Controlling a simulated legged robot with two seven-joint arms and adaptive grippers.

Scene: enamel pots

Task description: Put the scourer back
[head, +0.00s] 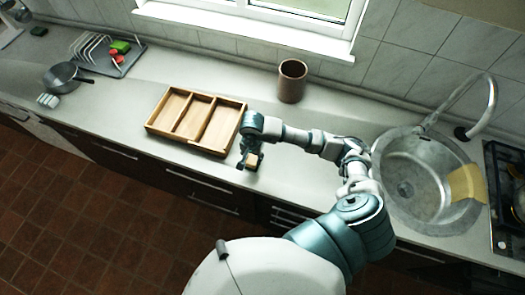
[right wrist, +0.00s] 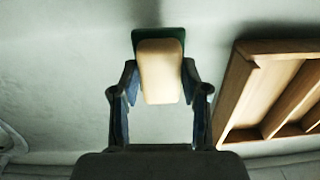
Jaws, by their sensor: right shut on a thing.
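The scourer (head: 253,161), a small block with a pale cream side and a green side, is held in my right gripper (head: 249,154) over the counter's front part. In the right wrist view the scourer (right wrist: 160,72) sits between the two fingers of the gripper (right wrist: 159,88), cream side facing the camera and green edge behind. The fingers are shut on its sides. Whether it touches the counter is hard to tell. My left gripper is not in view.
A wooden divided tray (head: 222,127) lies just left of the gripper; it also shows in the right wrist view (right wrist: 240,90). A brown pot (head: 292,81) stands behind. A sink (head: 405,205) with a yellow cloth (head: 467,185) is right. A dish rack (head: 132,66) and a pan (head: 62,77) are far left.

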